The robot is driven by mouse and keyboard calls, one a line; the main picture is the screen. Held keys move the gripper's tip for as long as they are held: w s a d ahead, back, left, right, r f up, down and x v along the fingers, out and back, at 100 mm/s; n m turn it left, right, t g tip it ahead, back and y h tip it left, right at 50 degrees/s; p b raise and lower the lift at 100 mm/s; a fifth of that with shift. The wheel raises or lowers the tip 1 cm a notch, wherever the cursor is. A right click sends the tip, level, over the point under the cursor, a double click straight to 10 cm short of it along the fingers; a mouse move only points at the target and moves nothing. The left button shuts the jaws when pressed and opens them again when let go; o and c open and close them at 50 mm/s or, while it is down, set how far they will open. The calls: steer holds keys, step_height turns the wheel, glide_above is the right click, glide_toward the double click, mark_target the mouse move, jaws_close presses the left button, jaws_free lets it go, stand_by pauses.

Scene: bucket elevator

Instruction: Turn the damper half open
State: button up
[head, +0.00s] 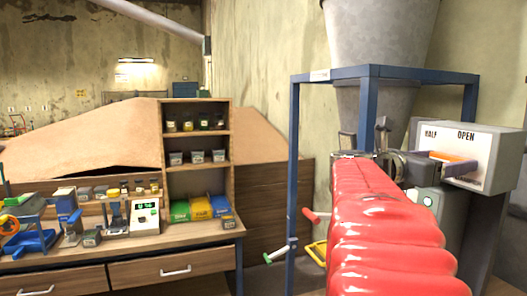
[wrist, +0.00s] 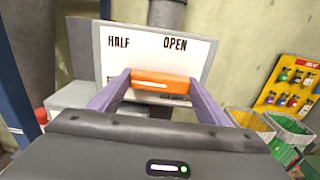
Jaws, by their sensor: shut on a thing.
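The damper's orange handle (wrist: 161,87) stands in front of a white plate (wrist: 187,57) lettered HALF and OPEN; more lettering low on the plate is mostly covered. In the wrist view the handle is below the gap between the two words. My gripper (wrist: 161,80) is shut on the handle, one purple finger at each end.
A blue frame (head: 293,160) carries a grey hopper (head: 380,35) close to my arm. A workbench (head: 150,249) with small containers and a scale (head: 146,215) is at the left. Bins (wrist: 252,125) and a yellow board (wrist: 290,88) are at the right in the wrist view.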

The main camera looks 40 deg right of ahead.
steer(key=shift+m, duration=0.4)
steer(key=m, duration=0.8)
stand_by(0.5)
steer(key=o, duration=1.1)
steer(key=shift+c, duration=0.2)
steer(key=shift+a, duration=0.15)
steer(key=v, duration=1.3)
steer(key=shift+w+a, duration=0.15)
steer(key=shift+a, duration=0.1)
